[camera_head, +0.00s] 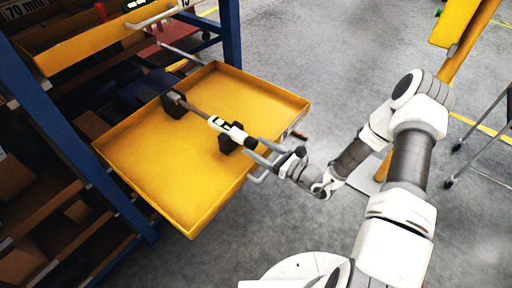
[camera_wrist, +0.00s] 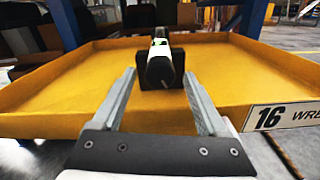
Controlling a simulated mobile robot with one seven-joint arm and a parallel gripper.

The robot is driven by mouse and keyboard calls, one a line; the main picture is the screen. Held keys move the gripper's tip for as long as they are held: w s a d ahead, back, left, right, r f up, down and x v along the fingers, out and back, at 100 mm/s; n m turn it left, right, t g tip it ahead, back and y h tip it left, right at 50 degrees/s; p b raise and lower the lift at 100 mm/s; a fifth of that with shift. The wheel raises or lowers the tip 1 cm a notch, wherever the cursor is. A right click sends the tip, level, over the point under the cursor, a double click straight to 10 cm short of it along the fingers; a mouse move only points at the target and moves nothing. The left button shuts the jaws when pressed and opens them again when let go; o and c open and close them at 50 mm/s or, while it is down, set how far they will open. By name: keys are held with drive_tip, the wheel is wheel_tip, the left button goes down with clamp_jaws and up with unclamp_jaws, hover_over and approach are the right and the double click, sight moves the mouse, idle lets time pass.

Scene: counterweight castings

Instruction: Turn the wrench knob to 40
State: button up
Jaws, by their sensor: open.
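A wrench (camera_head: 226,128) with a white body and a small green display lies across two black supports (camera_head: 174,104) in a yellow drawer tray. In the wrist view its dark near end, where the knob seems to be (camera_wrist: 160,71), faces me in front of a black support (camera_wrist: 148,76). The scale reading is too small to make out. My gripper (camera_head: 259,146) is open at this near end. In the wrist view its two grey fingers (camera_wrist: 159,76) lie left and right of the end, with gaps on both sides. Whether the fingertips reach past it I cannot tell.
The yellow drawer (camera_head: 150,150) is pulled out from a blue-framed rack (camera_head: 60,130). Its front carries a label (camera_wrist: 286,115) reading "16 WRE". A higher yellow drawer (camera_head: 100,38) is at upper left. A yellow post (camera_head: 462,45) stands at right; grey floor is open behind.

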drive_tip(key=shift+w+a, duration=0.35)
drive_tip(key=shift+a, duration=0.1)
clamp_jaws()
idle(0.3)
drive_tip(key=shift+n, duration=2.9)
